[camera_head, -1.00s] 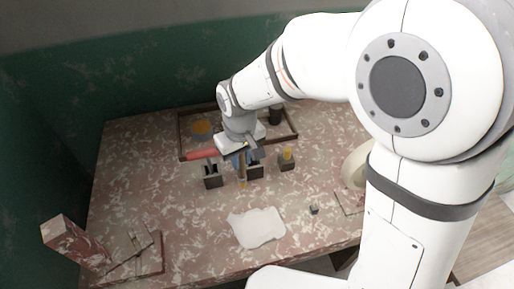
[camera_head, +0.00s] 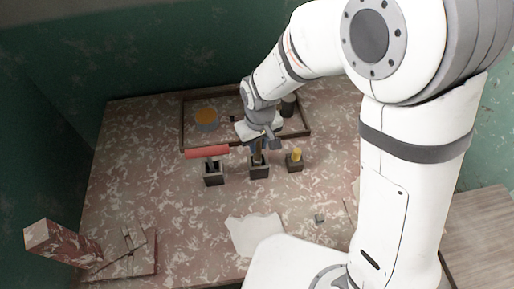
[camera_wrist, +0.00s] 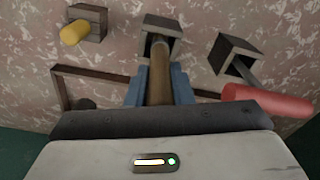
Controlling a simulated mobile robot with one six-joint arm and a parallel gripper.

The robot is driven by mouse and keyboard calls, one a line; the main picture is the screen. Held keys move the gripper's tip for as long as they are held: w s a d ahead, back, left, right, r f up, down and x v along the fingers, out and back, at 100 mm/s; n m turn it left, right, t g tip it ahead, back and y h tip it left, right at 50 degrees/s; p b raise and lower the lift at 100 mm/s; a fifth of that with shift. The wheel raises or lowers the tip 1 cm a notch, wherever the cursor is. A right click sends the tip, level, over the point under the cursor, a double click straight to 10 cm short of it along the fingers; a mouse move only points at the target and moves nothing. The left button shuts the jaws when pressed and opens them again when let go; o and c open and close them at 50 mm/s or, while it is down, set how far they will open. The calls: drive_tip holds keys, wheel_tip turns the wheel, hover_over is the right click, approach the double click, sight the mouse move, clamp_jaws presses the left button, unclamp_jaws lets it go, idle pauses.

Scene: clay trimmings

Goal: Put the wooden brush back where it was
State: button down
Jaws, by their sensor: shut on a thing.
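The wooden brush shows as a brown wooden handle (camera_wrist: 160,75) in the wrist view. My gripper (camera_wrist: 160,90), with blue fingers, is shut on the handle. The handle's far end lines up with the opening of the dark middle holder (camera_wrist: 163,27) and seems to enter it; how deep it sits is hidden. In the head view my gripper (camera_head: 260,142) is directly above the middle holder (camera_head: 260,173), with the brush (camera_head: 257,157) roughly upright between them. The brush's lower end cannot be seen.
A red-handled tool (camera_head: 207,152) stands in the left holder (camera_head: 214,180), close by. A yellow-handled tool (camera_head: 296,153) stands in the right holder (camera_head: 293,166). A framed tray (camera_head: 184,130) lies behind. A pale sheet (camera_head: 256,235) and a small dark cube (camera_head: 319,218) lie in front.

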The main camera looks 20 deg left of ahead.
sight(258, 150)
wheel_tip(258, 150, down, 3)
drive_tip(key=shift+f, duration=0.1)
drive_tip(key=c, duration=1.3)
unclamp_jaws()
drive_tip(key=r, duration=1.2)
drive_tip(key=shift+s+d+r, duration=0.15)
drive_tip(key=shift+s+d, duration=0.1)
